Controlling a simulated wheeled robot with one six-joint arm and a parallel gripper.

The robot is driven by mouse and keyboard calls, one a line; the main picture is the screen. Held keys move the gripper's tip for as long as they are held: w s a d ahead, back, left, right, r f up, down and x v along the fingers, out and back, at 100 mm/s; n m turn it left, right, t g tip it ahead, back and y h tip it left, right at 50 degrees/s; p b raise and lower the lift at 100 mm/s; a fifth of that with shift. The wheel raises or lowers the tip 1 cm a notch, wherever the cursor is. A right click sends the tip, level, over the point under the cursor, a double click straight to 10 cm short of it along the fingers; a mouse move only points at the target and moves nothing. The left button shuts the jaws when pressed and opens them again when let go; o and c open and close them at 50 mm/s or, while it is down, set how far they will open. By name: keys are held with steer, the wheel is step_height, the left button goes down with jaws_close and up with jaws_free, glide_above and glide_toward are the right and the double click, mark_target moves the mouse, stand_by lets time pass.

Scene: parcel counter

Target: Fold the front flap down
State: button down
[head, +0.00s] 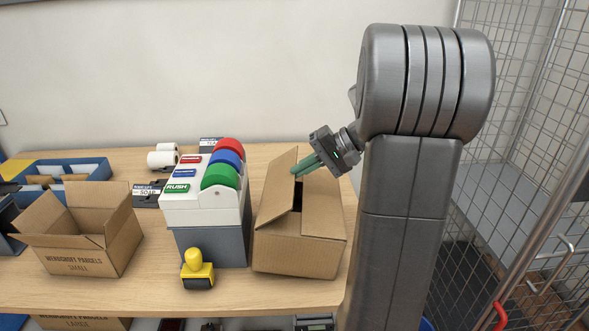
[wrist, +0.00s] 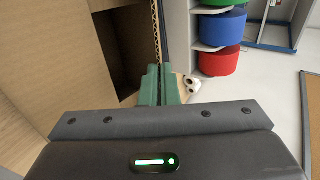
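The carton (head: 296,256) is an open brown cardboard box at the right end of the table. One flap (head: 273,192) stands up, tilted, along its left side; the carton's other visible flaps lie lower, with a dark opening between. My gripper (head: 295,171) reaches in from the upper right, its green fingers at the raised flap's upper right edge. In the wrist view my gripper (wrist: 160,72) has its fingers close together, with the flap's corrugated edge (wrist: 156,30) running down between the tips. It appears shut on that flap. The fingertips' contact is partly hidden.
A label station (head: 207,210) with red, blue and green rolls stands close to the carton's left. A yellow stamp (head: 196,268) is in front of it. Another open carton (head: 88,245) stands further left. A wire cage (head: 530,120) is on the right.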

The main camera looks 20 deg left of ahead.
steer(key=shift+w+d+f+g+y+b, duration=0.25)
steer(key=shift+d+f+g+y+b, duration=0.1)
steer(key=shift+d+f+y+b, duration=0.55)
steer(key=shift+w+d+f+g+y+b, duration=0.3)
steer(key=shift+d+f+y+b, duration=0.3)
steer(key=shift+y, duration=0.5)
steer(key=shift+a+f, duration=0.1)
steer(key=c, duration=1.6)
jaws_free()
steer(key=v, duration=1.3)
steer(key=shift+w+d, duration=0.15)
steer(key=shift+d, duration=0.25)
